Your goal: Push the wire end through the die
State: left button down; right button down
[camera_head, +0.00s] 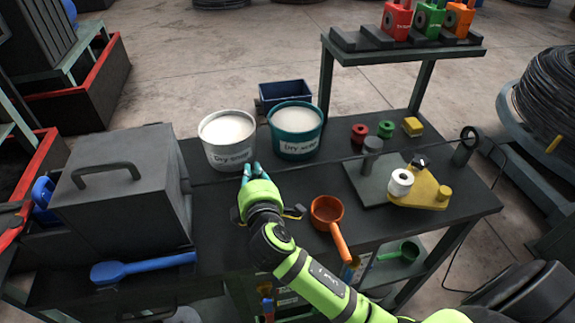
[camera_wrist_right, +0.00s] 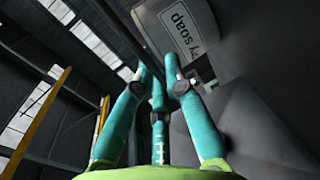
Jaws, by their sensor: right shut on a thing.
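My right gripper (camera_head: 250,170) is over the table in front of the white bucket. Its teal fingers are shut on the thin dark wire (camera_head: 315,161). In the right wrist view the fingers (camera_wrist_right: 158,85) close around the dark wire (camera_wrist_right: 128,42), which runs up and away. In the head view the wire crosses the table from the guide post (camera_head: 464,148) at the right, past the grey post, toward the grey box (camera_head: 120,190) at the left. The die itself is not clearly seen, and the wire's end near the box is too small to tell. My left gripper is not in view.
A white bucket (camera_head: 228,142) and a teal bucket (camera_head: 296,132) stand behind the gripper. An orange ladle (camera_head: 326,212) lies to its right, a blue scoop (camera_head: 140,267) at the front left. A yellow plate (camera_head: 425,192) with a white roller sits at the right.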

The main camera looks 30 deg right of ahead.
aim_at(221, 181)
jog(key=a, duration=0.2)
jog(key=w+a, duration=0.1)
jog(key=a, duration=0.4)
jog(key=shift+w+a, duration=0.1)
jog(key=shift+w, duration=0.2)
jog(key=c, duration=1.3)
grip_release()
jog(key=v, duration=1.2)
jog(key=shift+r, duration=0.1)
jog(key=shift+s, duration=0.1)
